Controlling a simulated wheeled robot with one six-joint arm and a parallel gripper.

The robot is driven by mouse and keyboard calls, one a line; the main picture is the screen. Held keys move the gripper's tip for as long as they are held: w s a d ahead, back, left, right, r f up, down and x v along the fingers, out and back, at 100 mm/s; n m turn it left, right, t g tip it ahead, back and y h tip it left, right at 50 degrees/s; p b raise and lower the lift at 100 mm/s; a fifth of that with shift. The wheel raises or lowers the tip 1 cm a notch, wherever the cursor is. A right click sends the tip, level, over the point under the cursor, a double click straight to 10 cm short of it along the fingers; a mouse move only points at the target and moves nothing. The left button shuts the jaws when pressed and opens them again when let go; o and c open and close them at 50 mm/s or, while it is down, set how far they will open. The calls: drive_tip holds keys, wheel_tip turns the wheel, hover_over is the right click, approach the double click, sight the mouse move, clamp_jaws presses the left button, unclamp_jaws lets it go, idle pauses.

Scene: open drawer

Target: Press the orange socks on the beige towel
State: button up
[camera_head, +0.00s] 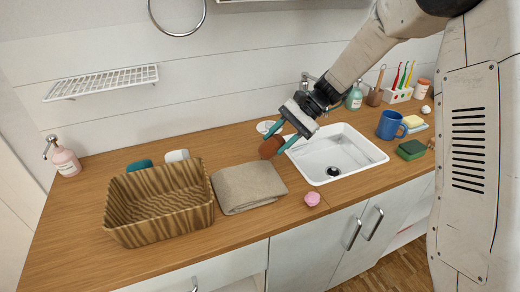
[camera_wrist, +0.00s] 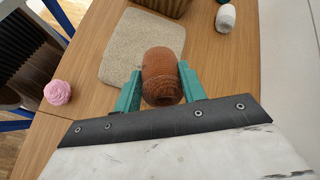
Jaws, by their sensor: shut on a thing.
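My gripper (camera_head: 277,139) has teal fingers and is shut on the orange-brown rolled socks (camera_head: 271,147). In the wrist view the socks (camera_wrist: 162,75) sit between the two fingertips (camera_wrist: 160,88). The beige towel (camera_head: 246,188) lies folded flat on the wooden counter, to the lower left of the socks in the head view. In the wrist view the towel (camera_wrist: 124,55) shows beyond and left of the socks, partly behind them. The socks appear held above the counter; their exact height is hard to tell.
A striped basket (camera_head: 155,232) stands left of the towel. A white sink (camera_head: 352,150) is on the right, with a pink ball (camera_head: 312,198) near the counter's front edge. A blue mug (camera_head: 390,125) and green sponge (camera_head: 411,149) stand further right. Teal (camera_head: 139,165) and white (camera_head: 177,155) rolls lie behind the basket.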

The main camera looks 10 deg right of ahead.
sight(258, 181)
drive_tip(key=s+a+r+m+t+y, duration=0.1)
drive_tip(key=s+a+m+t+y, duration=0.2)
drive_tip(key=s+a, duration=0.2)
drive_tip(key=shift+a+y, duration=0.2)
drive_tip(key=shift+y, duration=0.1)
drive_tip(key=shift+s+a+m+t+y, duration=0.4)
drive_tip(key=shift+m+t, duration=0.2)
drive_tip(key=shift+m, duration=0.1)
drive_tip(key=shift+f, duration=2.8)
drive_tip(key=shift+s+f, duration=0.1)
drive_tip(key=shift+f, duration=0.6)
idle(0.6)
drive_tip(key=shift+r, duration=4.1)
